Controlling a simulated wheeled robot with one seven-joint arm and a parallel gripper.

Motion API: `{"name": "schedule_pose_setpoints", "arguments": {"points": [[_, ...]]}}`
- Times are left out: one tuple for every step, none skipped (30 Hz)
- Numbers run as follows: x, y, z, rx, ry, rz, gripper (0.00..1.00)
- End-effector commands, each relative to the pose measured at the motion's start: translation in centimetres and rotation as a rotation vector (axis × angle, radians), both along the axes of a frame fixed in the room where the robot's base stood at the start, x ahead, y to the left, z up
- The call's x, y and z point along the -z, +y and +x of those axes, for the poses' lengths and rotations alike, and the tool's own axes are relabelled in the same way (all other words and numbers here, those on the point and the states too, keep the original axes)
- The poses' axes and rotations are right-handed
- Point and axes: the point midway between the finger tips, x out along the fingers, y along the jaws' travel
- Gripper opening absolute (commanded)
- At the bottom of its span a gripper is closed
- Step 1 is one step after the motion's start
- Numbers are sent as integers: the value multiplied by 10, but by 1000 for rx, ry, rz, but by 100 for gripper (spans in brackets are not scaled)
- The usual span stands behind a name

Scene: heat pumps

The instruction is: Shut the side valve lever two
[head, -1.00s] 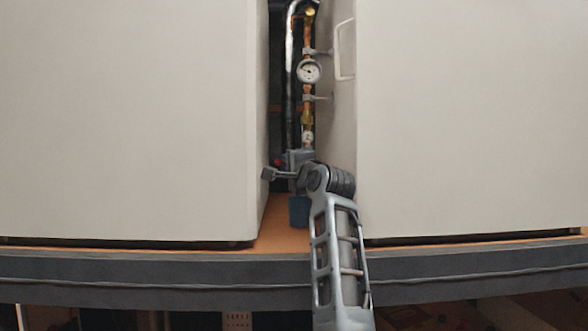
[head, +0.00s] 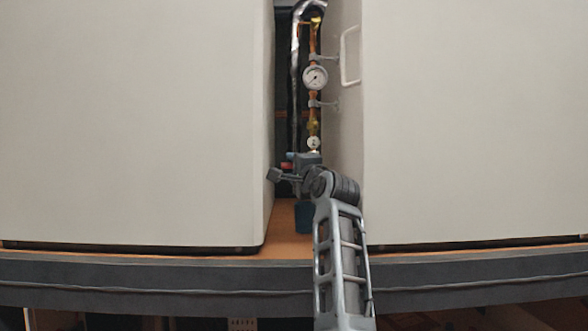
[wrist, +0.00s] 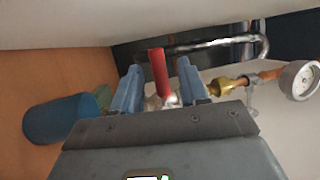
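A red valve lever (wrist: 158,73) shows in the wrist view, standing between the two blue-grey fingers of my gripper (wrist: 157,64). The fingers are apart, with a gap on each side of the lever. The lever's base is partly hidden by the gripper body. In the head view a small red bit of the lever (head: 287,166) shows in the gap between the white cabinets, just above my arm's end. My fingers are mostly hidden there. I cannot tell from the markings which lever is number two.
White cabinets stand at left (head: 130,120) and right (head: 470,120), leaving a narrow gap. A copper pipe with a round gauge (head: 315,78) rises in it. A blue cylinder (wrist: 62,119) stands low beside the gripper. A door handle (head: 349,55) sticks out at right.

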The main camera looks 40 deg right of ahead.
Motion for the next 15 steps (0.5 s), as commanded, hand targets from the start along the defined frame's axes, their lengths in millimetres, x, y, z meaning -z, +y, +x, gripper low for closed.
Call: {"name": "schedule_pose_setpoints", "arguments": {"points": [[0,0,0,0,0,-1,43],[0,0,0,0,0,-1,43],[0,0,0,0,0,-1,43],[0,0,0,0,0,-1,43],[0,0,0,0,0,-1,43],[1,0,-1,0,0,-1,43],[1,0,-1,0,0,-1,43],[2,1,-3,0,0,-2,43],[2,2,-6,0,0,-2,43],[3,2,-9,1,-1,-2,43],[4,3,-12,1,-1,-2,43],[5,4,-17,1,-1,-2,43],[7,5,-22,1,-1,-2,43],[8,7,-27,2,-1,-2,43],[9,8,-33,1,-1,-2,43]]}}
